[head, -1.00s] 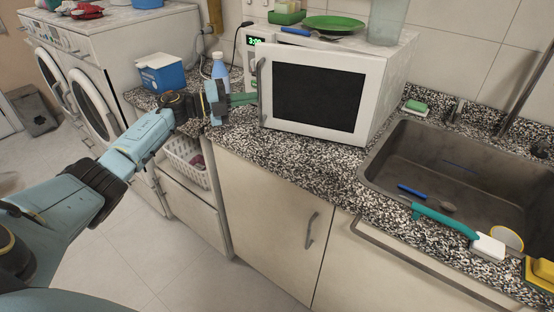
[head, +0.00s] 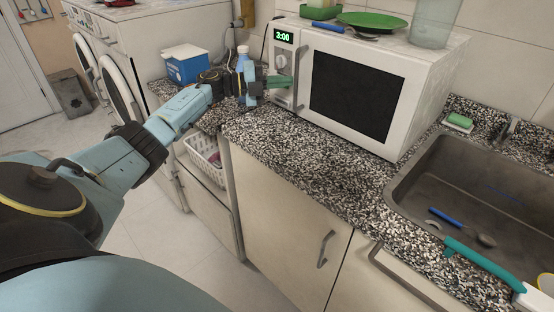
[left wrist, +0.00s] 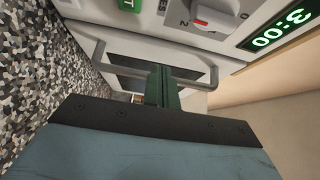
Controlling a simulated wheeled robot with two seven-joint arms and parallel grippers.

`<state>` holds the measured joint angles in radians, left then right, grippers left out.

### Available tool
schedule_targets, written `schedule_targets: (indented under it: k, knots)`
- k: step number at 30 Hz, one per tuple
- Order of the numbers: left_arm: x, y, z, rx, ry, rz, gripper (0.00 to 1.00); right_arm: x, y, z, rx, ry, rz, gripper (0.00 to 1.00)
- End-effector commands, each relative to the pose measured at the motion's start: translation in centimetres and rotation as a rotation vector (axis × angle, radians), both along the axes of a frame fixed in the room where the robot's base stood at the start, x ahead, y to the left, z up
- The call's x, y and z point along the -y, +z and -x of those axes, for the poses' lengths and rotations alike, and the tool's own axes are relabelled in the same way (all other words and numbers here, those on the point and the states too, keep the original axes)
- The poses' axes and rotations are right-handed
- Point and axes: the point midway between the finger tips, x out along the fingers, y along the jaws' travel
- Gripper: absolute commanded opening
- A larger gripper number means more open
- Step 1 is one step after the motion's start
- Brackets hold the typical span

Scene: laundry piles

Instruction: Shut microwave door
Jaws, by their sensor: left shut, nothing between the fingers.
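The white microwave (head: 425,85) stands on the speckled counter, with a control panel (head: 284,62) left of its door. The door (head: 355,90) has a dark window and a vertical handle (head: 300,75) at its left edge. It looks flush or nearly flush with the front; a small gap cannot be ruled out. My left gripper (head: 281,82) is shut and empty, its green fingers in front of the panel, close to the handle. In the left wrist view the fingers (left wrist: 164,86) overlap the handle (left wrist: 150,68); contact cannot be told. My right gripper is out of view.
A green plate (head: 372,20) and utensils lie on the microwave. A blue-and-white box (head: 187,66) and a bottle (head: 243,55) stand behind my left forearm. The sink (head: 470,190) is at right. The counter before the microwave is clear.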

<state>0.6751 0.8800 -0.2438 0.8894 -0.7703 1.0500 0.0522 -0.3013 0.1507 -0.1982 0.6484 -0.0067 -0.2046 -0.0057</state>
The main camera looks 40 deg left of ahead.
Motion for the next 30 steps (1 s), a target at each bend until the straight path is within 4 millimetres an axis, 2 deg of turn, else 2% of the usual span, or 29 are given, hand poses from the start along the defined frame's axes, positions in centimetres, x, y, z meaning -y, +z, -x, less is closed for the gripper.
schedule_targets:
  k: [6, 11, 14, 24, 30]
  knots:
    - [0.1, -0.2, 0.0, 0.0, -0.002, 0.0, 0.0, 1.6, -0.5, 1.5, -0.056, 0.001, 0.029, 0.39]
    - [-0.4, -0.3, 0.7, -0.002, -0.003, -0.001, 0.0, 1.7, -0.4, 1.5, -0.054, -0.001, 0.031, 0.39]
    - [-1.5, -0.3, 1.9, -0.003, 0.001, -0.002, 0.0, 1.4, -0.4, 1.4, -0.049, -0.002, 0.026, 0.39]
    - [-6.3, -0.3, 7.8, -0.005, 0.006, -0.004, 0.0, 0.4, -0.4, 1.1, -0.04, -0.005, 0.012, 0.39]
    - [-8.0, -0.3, 10.0, -0.003, 0.006, -0.001, 0.0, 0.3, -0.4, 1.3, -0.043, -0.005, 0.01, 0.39]
